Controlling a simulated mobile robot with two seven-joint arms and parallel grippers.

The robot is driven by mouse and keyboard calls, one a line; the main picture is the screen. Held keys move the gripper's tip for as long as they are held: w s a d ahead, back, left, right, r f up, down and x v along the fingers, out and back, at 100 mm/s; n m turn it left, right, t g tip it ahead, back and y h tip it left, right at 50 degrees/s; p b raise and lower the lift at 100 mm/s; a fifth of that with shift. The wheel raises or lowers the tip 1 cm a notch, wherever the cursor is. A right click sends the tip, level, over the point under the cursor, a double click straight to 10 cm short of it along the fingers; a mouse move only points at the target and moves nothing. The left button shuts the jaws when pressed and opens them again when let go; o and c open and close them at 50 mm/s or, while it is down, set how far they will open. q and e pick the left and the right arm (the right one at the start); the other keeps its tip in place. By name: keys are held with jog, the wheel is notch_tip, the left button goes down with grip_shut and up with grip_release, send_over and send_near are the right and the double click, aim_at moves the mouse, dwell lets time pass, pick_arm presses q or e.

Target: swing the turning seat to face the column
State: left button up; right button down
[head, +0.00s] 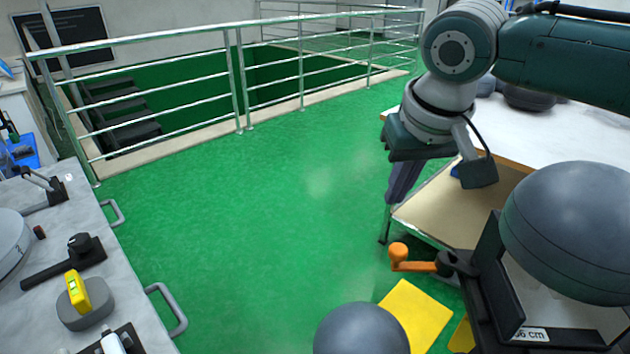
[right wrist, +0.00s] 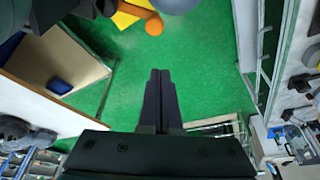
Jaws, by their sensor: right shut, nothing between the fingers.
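I cannot make out a turning seat or a column for certain in either view. At the lower right of the head view, an orange knob (head: 399,252) sits on a short orange arm joined to a black frame (head: 490,285). The knob also shows at the top of the right wrist view (right wrist: 154,26). My right gripper (head: 392,198) points down above the green floor, beside the table corner and up from the knob. Its fingers are together and empty, as the right wrist view shows (right wrist: 160,75). My left gripper is out of view.
Large grey rounded shapes (head: 575,230) fill the lower right. Yellow panels (head: 415,312) lie near the knob. A white-topped table (head: 545,135) stands at right. A grey bench (head: 125,310) with tools is at left. Railings (head: 240,85) guard a stairwell behind. The middle green floor is clear.

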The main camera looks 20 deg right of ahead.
aim_at(390, 254)
jog(key=w+d+r+b+x, duration=0.15)
jog(key=b+x, duration=0.35)
jog(key=x, duration=0.5)
jog(key=shift+m, duration=0.4)
jog(key=s+p, duration=0.2)
jog(key=s+f+p, duration=0.1)
jog(key=s, duration=0.1)
jog(key=shift+s+a+f+p, duration=0.1)
jog(key=shift+s+a+p, duration=0.05)
jog(key=shift+a+p, duration=0.2)
jog(key=s+a+p, duration=0.1)
jog(key=s+n+p, duration=0.1)
jog(key=p, duration=0.1)
jog(key=shift+a+r, duration=0.2)
jog(key=shift+a, duration=0.2)
jog(key=s+a+n+y+p, duration=0.3)
jog(key=s+n+p, duration=0.6)
jog(key=s, duration=0.7)
jog(key=shift+s+a+f+n+g, duration=0.2)
jog(key=shift+a+n+g, duration=0.15)
jog(key=shift+a, duration=0.8)
